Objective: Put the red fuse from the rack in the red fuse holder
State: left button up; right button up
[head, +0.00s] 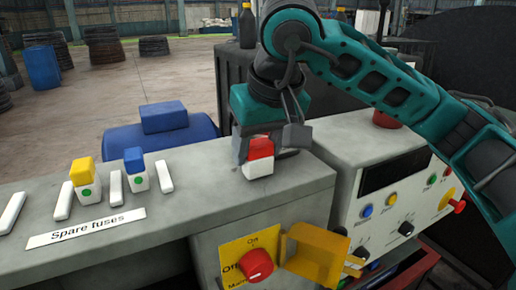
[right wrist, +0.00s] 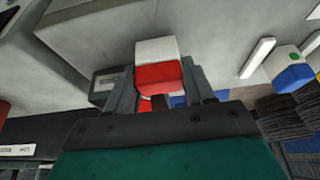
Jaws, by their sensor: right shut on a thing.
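The red fuse (head: 260,149) has a red cap over a white body. My right gripper (head: 262,143) is shut on it, and it shows between the two fingers in the right wrist view (right wrist: 158,73). It is over the right part of the grey bench top; I cannot tell whether it touches. The spare fuse rack, with white dividers (head: 115,187) and a "Spare fuses" label (head: 85,228), is at the left. I cannot make out the red fuse holder. My left gripper is not in view.
A yellow fuse (head: 84,176) and a blue fuse (head: 135,168) stand in the rack. A red main switch (head: 256,264) and an open yellow cover (head: 313,253) are on the bench front. A control panel (head: 393,205) with knobs is at the right.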

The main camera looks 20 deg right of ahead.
jog(key=shift+f, duration=0.2)
jog(key=shift+f, duration=0.1)
jog(key=o, duration=0.7)
jog(key=shift+f, duration=0.1)
jog(key=o, duration=0.5)
jog(key=shift+c, duration=0.2)
